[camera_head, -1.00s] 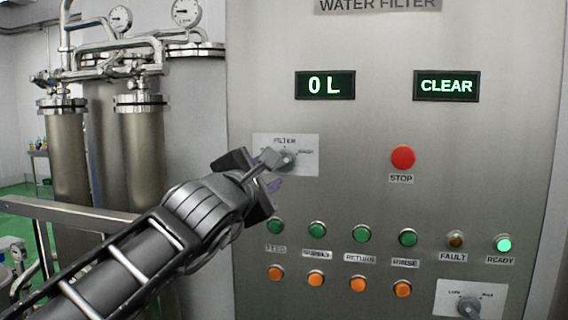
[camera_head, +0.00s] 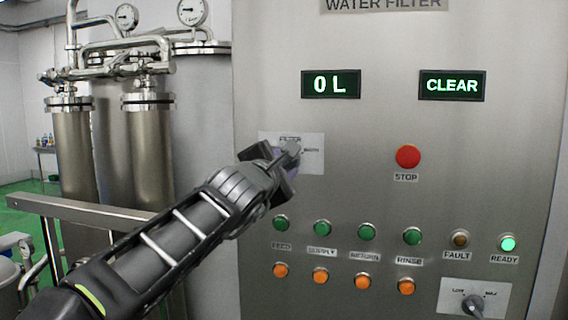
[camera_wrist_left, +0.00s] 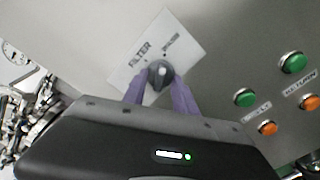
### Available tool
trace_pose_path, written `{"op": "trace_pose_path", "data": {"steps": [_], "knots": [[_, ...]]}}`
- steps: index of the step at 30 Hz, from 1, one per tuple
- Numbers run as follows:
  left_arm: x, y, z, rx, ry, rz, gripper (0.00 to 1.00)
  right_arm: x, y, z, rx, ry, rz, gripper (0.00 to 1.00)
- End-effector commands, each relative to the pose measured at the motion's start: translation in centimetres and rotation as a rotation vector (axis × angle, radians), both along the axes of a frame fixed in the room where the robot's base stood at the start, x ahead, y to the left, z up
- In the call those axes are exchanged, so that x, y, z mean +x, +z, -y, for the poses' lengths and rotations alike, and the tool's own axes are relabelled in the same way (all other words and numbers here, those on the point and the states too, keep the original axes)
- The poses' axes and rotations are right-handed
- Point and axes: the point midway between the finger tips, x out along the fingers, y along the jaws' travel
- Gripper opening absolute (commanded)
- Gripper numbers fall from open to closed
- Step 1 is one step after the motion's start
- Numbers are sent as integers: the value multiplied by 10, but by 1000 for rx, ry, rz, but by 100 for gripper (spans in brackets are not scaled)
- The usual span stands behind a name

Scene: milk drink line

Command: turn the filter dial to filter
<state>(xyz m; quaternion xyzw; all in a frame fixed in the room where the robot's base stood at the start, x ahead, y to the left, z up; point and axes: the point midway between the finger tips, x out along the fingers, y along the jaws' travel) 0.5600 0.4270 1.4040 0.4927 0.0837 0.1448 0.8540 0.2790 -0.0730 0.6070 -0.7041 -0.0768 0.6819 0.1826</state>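The filter dial is a dark grey round knob on a white label plate (camera_head: 314,160) on the steel panel. In the head view my left gripper (camera_head: 290,156) is in front of it and hides most of the knob. In the left wrist view the dial (camera_wrist_left: 160,73) sits between the tips of the two purple fingers of my left gripper (camera_wrist_left: 160,88). The fingers stand apart, one on each side of the knob; contact is unclear. The word FILTER is legible on the plate in the wrist view. The dial's exact setting is hard to read. My right gripper is not in view.
The red STOP button (camera_head: 408,156) is right of the dial. Rows of green buttons (camera_head: 322,228) and orange buttons (camera_head: 320,276) lie below. A second dial (camera_head: 473,304) is at lower right. Displays read 0 L (camera_head: 331,84) and CLEAR (camera_head: 452,85). Steel filter tanks (camera_head: 150,150) stand left.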

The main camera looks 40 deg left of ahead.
Motion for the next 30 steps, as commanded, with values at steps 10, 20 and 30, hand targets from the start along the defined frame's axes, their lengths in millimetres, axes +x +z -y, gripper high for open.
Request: {"op": "trace_pose_path", "data": {"steps": [10,20,30], "knots": [[1,0,0,0,0,0,27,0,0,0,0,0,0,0],[1,0,0,1,0,0,0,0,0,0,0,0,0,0],[1,0,0,1,-1,-1,0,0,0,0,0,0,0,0]]}}
